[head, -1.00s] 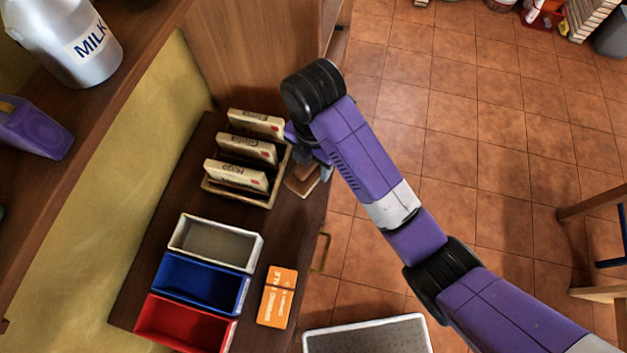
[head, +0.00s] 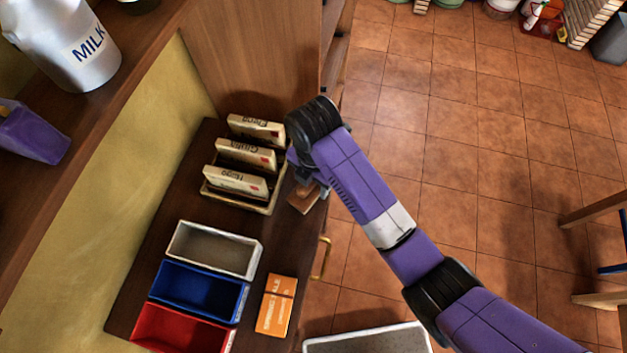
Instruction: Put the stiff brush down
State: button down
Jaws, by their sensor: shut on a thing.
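My gripper (head: 312,186) is at the right edge of the dark wooden counter (head: 270,238), mostly hidden behind my own purple wrist. It is shut on a brown wooden thing that I take to be the stiff brush (head: 303,199). Only part of the brush shows, just right of the rack of boxes, and its bristles are hidden. I cannot tell whether the brush touches the counter.
A rack (head: 236,203) holds upright labelled boxes. A white-grey bin (head: 214,249), a blue bin (head: 199,290) and a red bin (head: 180,328) stand nearer, beside an orange packet (head: 276,306). A milk can (head: 70,45) stands on the upper shelf. Bare counter lies between rack and packet.

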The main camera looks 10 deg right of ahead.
jog(key=shift+s+f, duration=0.2)
jog(key=shift+f, duration=0.4)
jog(key=c, duration=0.6)
grip_release()
jog(key=shift+f, duration=0.15)
jog(key=r+p, duration=0.4)
jog(key=r, duration=0.8)
jog(key=shift+w, duration=0.2)
jog(key=shift+r+p, duration=0.85)
jog(key=shift+r, duration=0.05)
